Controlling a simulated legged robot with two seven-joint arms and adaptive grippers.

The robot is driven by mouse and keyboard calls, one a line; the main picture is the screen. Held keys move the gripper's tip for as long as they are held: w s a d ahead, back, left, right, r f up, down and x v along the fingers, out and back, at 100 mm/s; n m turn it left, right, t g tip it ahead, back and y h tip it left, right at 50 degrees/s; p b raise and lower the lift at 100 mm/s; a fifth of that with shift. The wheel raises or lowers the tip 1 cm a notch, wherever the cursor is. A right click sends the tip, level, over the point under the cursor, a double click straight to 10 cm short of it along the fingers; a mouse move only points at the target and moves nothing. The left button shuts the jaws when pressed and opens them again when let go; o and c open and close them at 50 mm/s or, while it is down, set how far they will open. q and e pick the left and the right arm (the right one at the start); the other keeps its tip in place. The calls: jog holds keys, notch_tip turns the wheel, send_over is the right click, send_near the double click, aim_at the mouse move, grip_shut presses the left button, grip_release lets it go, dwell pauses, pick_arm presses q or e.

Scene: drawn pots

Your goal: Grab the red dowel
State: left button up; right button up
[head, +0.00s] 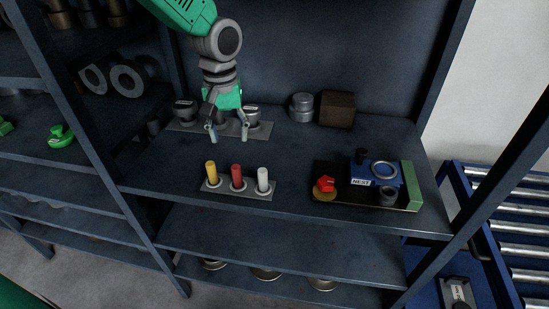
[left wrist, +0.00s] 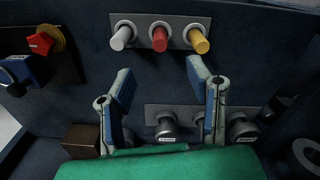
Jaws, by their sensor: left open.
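The red dowel (head: 237,175) stands upright in the middle of a grey holder plate (head: 250,191) on the shelf, between a yellow dowel (head: 211,172) and a white dowel (head: 263,178). In the left wrist view the red dowel (left wrist: 159,40) is at the top, with the white dowel (left wrist: 122,38) to its left and the yellow dowel (left wrist: 198,42) to its right. My left gripper (head: 228,136) is open and empty, behind and above the row of dowels, apart from them. Its two fingers show in the left wrist view (left wrist: 161,85), pointing toward the dowels. My right gripper is not in view.
Behind the dowels is a plate with dark knobs (head: 183,112). A brown box (head: 337,108) and a grey cylinder (head: 301,107) stand at the back. A dark board with a red knob (head: 325,184) and a blue block (head: 375,172) lies at right. Shelf posts flank the space.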

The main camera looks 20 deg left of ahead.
aim_at(236, 166)
pick_arm(q)
jog(key=f, duration=0.7)
jog(key=shift+w+a, duration=0.25)
jog(key=shift+w, duration=0.05)
jog(key=shift+d+f, duration=0.35)
jog(key=shift+f, duration=0.05)
jog(key=shift+f+p, duration=0.35)
jog(key=shift+f, duration=0.05)
jog(key=f, duration=0.3)
jog(key=shift+w+a+f+p, duration=0.25)
jog(key=shift+f+p, duration=0.1)
jog(key=shift+a+f, duration=0.3)
jog(key=shift+f, duration=0.15)
jog(key=shift+d+r, duration=0.15)
jog(key=shift+d, duration=0.25)
grip_shut()
jog(key=shift+d, duration=0.15)
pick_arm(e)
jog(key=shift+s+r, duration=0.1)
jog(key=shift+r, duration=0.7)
